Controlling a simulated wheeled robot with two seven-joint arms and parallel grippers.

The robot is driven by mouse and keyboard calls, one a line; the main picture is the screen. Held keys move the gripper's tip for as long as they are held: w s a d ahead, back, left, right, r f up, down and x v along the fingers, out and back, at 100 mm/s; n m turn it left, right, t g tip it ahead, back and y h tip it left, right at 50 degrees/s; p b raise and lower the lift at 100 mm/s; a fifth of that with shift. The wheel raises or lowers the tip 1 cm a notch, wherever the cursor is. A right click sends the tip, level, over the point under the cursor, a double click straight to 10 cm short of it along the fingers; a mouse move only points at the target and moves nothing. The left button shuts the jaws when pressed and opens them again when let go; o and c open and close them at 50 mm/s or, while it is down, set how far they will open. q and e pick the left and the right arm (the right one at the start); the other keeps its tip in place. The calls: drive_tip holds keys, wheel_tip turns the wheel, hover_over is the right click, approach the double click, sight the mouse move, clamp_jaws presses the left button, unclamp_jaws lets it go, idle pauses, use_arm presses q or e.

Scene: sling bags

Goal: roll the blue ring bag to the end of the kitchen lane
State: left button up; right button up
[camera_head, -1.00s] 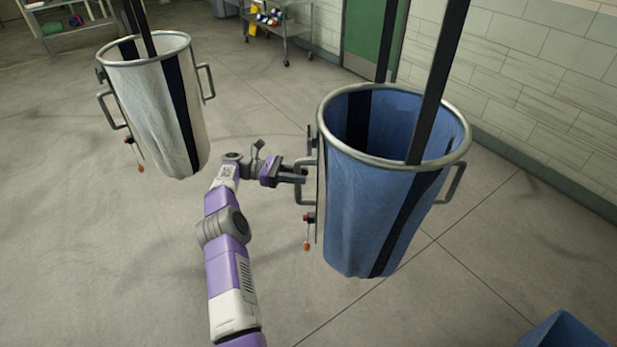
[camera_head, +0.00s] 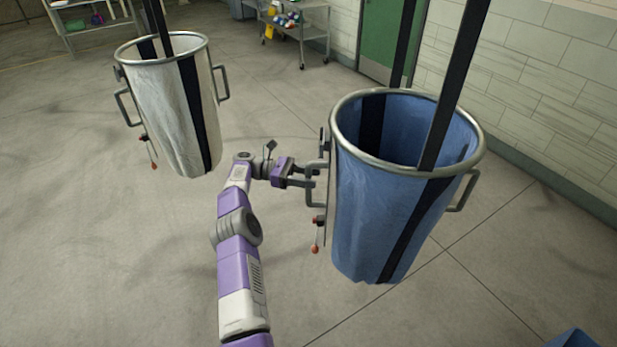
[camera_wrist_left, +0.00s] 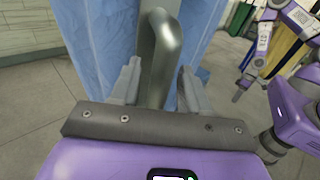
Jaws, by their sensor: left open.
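The blue ring bag (camera_head: 385,215) hangs from dark straps at right of centre in the head view, with a metal ring round its open top and a handle on each side. It also fills the upper middle of the left wrist view (camera_wrist_left: 95,35). My left gripper (camera_head: 312,179) is at the bag's left handle (camera_head: 310,199). In the left wrist view the handle (camera_wrist_left: 160,55) stands between the two spread fingers of the gripper (camera_wrist_left: 155,90). The fingers look open around it, not closed on it.
A white ring bag (camera_head: 165,110) hangs to the left, apart from my arm. A metal cart (camera_head: 300,18) and a green door (camera_head: 388,35) are at the back. A block wall (camera_head: 550,85) runs along the right. Part of another blue thing (camera_head: 573,339) shows at bottom right.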

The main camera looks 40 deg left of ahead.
sight(309, 162)
use_arm(q)
wheel_tip(309, 162, up, 9)
drive_tip(key=shift+r+p, duration=0.2)
drive_tip(key=shift+p, duration=0.7)
drive_tip(key=shift+w+r, duration=0.1)
drive_tip(key=shift+r, duration=0.35)
drive_tip(key=shift+f, duration=0.3)
drive_tip(key=shift+r+p, duration=0.15)
drive_tip(key=shift+p, duration=0.7)
